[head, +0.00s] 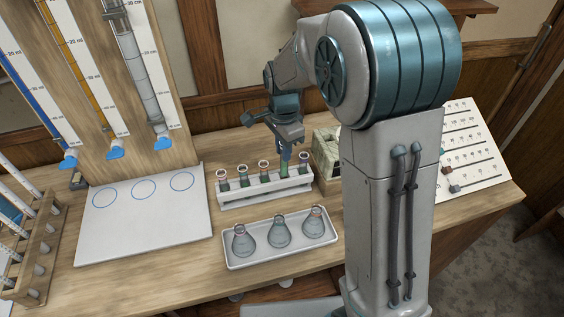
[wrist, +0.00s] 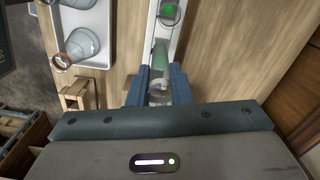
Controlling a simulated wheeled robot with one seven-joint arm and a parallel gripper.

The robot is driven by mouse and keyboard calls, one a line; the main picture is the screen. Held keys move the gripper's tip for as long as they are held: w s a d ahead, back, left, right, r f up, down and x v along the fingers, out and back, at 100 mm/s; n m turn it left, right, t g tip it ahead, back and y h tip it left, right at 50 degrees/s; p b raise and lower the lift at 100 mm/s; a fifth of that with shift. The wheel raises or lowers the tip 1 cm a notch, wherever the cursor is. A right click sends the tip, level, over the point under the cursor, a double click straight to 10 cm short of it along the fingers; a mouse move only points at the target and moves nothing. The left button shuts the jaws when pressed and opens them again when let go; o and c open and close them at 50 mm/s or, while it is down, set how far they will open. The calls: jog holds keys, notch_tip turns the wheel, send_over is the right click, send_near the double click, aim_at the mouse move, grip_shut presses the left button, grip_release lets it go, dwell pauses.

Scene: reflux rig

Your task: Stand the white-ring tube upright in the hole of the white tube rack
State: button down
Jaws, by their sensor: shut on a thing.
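My gripper (head: 285,152) is over the right part of the white tube rack (head: 266,193). Its two blue fingers (wrist: 158,90) are shut on a clear tube with green liquid (wrist: 160,52). The tube's mouth shows pale between the fingers in the wrist view, so it appears to be the white-ring tube. In the head view the tube (head: 284,169) points down at the rack. I cannot tell whether its lower end is inside a hole. The rack also shows in the wrist view (wrist: 150,35). Several other ringed tubes (head: 242,174) stand in the rack.
A white tray (head: 285,254) with three flasks lies in front of the rack. A pale box (head: 327,150) stands close to the rack's right end. A wooden tube rack (head: 38,245) is at far left. A white board with blue circles (head: 145,215) lies left of the rack.

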aim_at(283, 176)
jog(key=shift+w+f+b, duration=0.1)
jog(key=shift+f+b, duration=0.8)
jog(key=shift+f, duration=1.65)
jog(key=c, duration=1.2)
grip_release()
jog(key=shift+c, duration=0.2)
notch_tip(283, 176, up, 14)
jog(key=shift+f+b, duration=0.1)
jog(key=shift+b, duration=0.45)
